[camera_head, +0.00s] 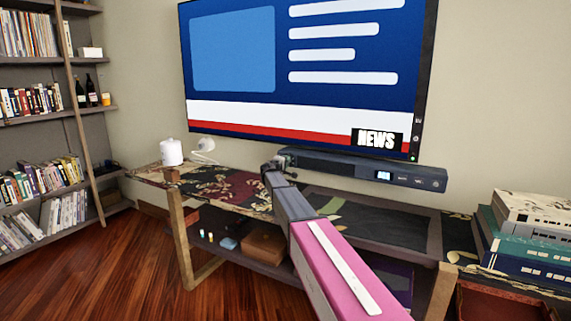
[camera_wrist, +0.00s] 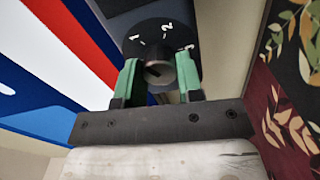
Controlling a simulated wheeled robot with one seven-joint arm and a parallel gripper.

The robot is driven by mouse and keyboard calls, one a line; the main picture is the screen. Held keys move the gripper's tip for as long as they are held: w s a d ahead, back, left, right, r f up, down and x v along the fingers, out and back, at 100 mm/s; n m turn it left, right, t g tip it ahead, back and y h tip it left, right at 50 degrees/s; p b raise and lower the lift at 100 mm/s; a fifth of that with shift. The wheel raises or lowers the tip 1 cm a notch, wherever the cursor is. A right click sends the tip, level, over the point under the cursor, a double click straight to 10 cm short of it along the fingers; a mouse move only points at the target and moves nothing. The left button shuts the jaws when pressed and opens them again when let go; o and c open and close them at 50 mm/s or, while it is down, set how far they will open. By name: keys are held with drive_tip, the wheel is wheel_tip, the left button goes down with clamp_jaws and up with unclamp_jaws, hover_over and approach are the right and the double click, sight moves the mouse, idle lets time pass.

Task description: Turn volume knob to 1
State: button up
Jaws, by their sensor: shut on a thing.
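The volume knob (camera_wrist: 160,71) is a grey round knob on a black dial (camera_wrist: 152,32) with white numbers 1, 2 and 3 in the wrist view. A dark mark shows on its face, but I cannot tell which number it points at. My gripper (camera_wrist: 158,78) has green fingertips, one on each side of the knob, and is shut on it. In the head view my gripper (camera_head: 275,165) is at the left end of the long dark soundbar (camera_head: 350,170), and the knob is hidden there.
The soundbar sits on a patterned console table (camera_head: 225,188) below a wall television (camera_head: 290,85) showing NEWS. A white canister (camera_head: 172,152) stands left. Stacked books (camera_head: 535,218) stand right. A bookshelf (camera_head: 88,130) fills the far left. Wooden floor (camera_head: 115,260) is clear at the front left.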

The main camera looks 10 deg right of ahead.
idle(0.4)
drive_tip(key=o, duration=0.9)
drive_tip(key=shift+o, duration=0.2)
drive_tip(key=v, duration=1)
drive_tip(key=shift+s+a, duration=0.2)
drive_tip(key=shift+s, duration=0.15)
